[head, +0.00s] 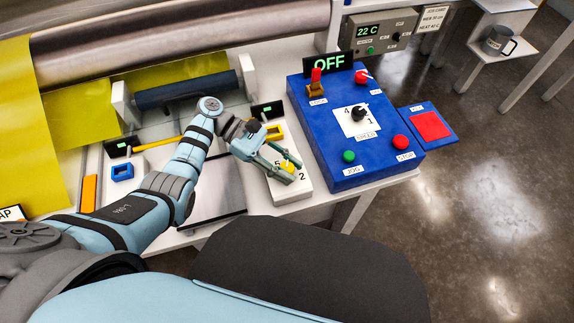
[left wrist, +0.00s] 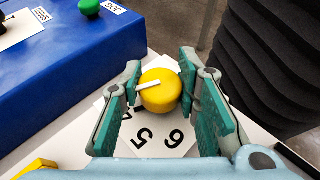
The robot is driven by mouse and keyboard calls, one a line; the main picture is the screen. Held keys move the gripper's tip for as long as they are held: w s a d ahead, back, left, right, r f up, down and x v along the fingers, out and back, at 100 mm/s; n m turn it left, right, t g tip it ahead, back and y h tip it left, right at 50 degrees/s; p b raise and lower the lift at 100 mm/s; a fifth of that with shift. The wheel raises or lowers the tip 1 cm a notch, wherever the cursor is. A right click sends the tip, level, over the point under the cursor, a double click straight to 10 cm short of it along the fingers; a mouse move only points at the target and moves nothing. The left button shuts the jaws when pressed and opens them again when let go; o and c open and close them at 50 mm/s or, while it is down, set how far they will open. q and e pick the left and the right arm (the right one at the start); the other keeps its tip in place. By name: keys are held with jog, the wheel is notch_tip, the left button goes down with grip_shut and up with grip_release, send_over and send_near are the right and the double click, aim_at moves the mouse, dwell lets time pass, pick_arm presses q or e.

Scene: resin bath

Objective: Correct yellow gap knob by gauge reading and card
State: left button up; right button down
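The yellow knob (head: 287,165) stands on a white dial block (head: 291,188) at the table's front edge. In the left wrist view the yellow knob (left wrist: 160,94) has a white pointer line toward the left; printed 5 and 6 show below it. My left gripper (head: 284,163) reaches down over it. In the left wrist view, the left gripper's (left wrist: 160,80) green pads lie against both sides of the knob. A small black gauge display (head: 267,110) stands behind the block; its reading is too small to read. A card (head: 12,213) ending in "AP" is cut off at the left edge. My right gripper is out of view.
A blue control box (head: 350,168) with a black dial, red and green buttons and an "OFF" sign (head: 329,65) stands close right of the knob. Rollers and yellow film (head: 22,130) are behind.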

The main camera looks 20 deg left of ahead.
aim_at(286, 167)
pick_arm(q)
jog(key=o, duration=0.5)
jog(key=shift+a, duration=0.1)
jog(key=shift+r, duration=0.35)
notch_tip(286, 167, up, 9)
jog(key=shift+r, duration=0.15)
